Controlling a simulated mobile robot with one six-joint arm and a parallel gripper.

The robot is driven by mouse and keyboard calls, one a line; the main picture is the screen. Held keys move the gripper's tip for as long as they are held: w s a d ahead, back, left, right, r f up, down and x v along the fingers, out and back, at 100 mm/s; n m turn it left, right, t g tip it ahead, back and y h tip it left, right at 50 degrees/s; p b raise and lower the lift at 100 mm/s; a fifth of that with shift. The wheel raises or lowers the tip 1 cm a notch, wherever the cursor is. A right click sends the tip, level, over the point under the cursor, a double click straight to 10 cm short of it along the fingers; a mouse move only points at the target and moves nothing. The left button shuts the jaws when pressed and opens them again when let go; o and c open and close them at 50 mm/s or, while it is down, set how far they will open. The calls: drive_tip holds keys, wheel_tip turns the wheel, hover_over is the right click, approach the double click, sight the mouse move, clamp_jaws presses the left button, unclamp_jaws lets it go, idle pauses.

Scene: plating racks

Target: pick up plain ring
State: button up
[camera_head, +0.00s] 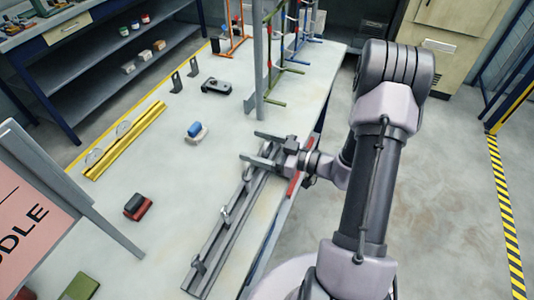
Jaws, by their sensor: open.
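My gripper (252,146) is open, with its two fingers pointing left over the far end of the grey rail (231,232). Nothing shows between the fingers. A small silver ring-like piece (224,214) stands at the middle of the grey rail, nearer the camera than my gripper and apart from it. Two pale round pieces, one (94,157) nearer and one (123,129) farther, sit at the yellow rail (130,140) on the left. I cannot tell which of these is the plain ring. My gripper hides part of the grey rail's far end.
A blue and white block (196,131), a red and black block (138,206) and a dark grey device (215,87) lie on the pale table (165,235). Coloured rack frames (290,69) stand beyond my gripper. A pink sign (28,222) stands at left. The table's middle is mostly clear.

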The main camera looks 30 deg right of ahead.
drive_tip(key=c, duration=1.5)
wheel_tip(320, 180, up, 10)
drive_tip(key=p, duration=0.6)
drive_tip(key=shift+r, duration=0.1)
drive_tip(key=o, duration=0.7)
drive_tip(key=c, duration=0.8)
drive_tip(key=shift+d, duration=0.1)
